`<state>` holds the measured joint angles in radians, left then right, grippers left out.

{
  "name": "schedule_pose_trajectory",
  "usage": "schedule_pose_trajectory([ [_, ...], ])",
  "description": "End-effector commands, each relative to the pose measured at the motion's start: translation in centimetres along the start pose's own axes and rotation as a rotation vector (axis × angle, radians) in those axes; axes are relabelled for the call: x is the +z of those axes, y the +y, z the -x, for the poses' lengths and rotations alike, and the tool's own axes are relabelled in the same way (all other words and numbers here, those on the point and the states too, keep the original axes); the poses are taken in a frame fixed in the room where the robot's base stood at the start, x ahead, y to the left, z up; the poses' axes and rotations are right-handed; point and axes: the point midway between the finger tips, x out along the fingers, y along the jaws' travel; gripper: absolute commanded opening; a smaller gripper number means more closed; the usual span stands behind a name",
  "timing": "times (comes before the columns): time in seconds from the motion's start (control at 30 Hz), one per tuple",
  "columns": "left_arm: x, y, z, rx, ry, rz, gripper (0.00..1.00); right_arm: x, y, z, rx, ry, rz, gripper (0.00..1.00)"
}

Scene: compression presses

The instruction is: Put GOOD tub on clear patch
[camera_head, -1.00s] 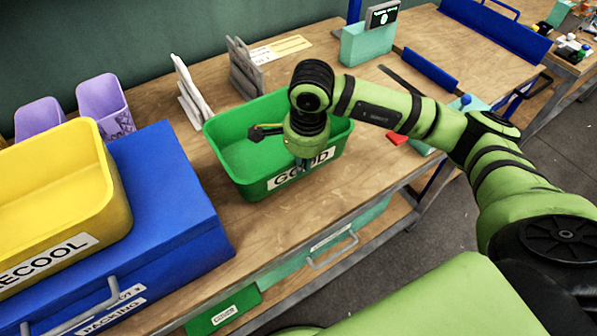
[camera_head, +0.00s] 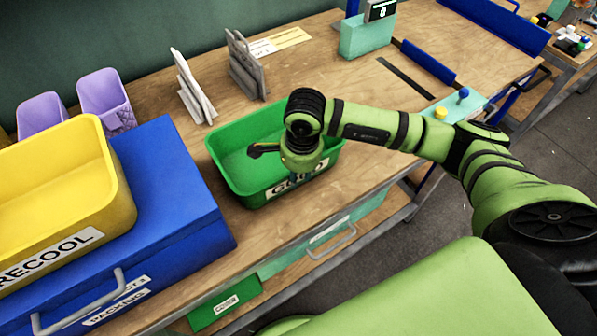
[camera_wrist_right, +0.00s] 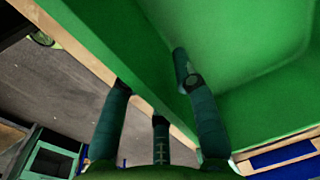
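The green GOOD tub (camera_head: 228,168) stands upright on the wooden bench, with its labelled wall toward the bench's front edge. My right gripper (camera_head: 298,177) is at this front wall, partly covering the label. In the right wrist view its dark teal fingers (camera_wrist_right: 158,100) straddle the tub's wall (camera_wrist_right: 235,60), one inside and others outside, and look shut on it. Whether the tub's base touches the bench cannot be seen clearly. Bare wood (camera_head: 345,92) shows behind and to the right of the tub. My left gripper is not in view.
A blue box (camera_head: 190,205) stands left of the tub, with the yellow RECOOL tub (camera_head: 110,190) on it. Grey upright holders (camera_head: 245,68) and white ones (camera_head: 192,90) stand behind. A teal box (camera_head: 365,38) and blue bar (camera_head: 430,62) are farther right.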

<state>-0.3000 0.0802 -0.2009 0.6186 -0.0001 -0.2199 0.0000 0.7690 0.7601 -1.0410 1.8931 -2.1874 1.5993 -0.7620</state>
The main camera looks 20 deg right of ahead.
Motion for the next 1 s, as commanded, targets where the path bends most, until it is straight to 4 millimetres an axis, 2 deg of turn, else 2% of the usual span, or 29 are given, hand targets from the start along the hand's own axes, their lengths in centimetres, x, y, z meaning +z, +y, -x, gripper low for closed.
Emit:
schedule_pose_trajectory([
  [0.27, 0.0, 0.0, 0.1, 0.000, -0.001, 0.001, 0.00, 0.0, 0.0, 0.1, 0.000, 0.001, 0.000, 0.32],
  [0.37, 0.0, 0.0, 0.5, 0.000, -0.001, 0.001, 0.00, 0.0, -0.1, 0.5, -0.001, 0.000, 0.000, 0.32],
  [0.4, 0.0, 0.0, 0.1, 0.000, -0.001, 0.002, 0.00, 0.0, -0.1, 0.8, -0.003, 0.000, 0.000, 0.32],
  [0.53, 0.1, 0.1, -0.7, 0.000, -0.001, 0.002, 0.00, -0.1, -0.2, 3.0, -0.008, 0.001, 0.002, 0.32],
  [0.8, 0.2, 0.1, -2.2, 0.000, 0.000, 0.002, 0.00, 0.0, -0.2, 8.8, -0.007, 0.000, 0.001, 0.32],
  [1.0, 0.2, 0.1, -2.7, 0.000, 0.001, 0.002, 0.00, 0.0, -0.1, 11.5, -0.003, 0.000, 0.000, 0.32],
])
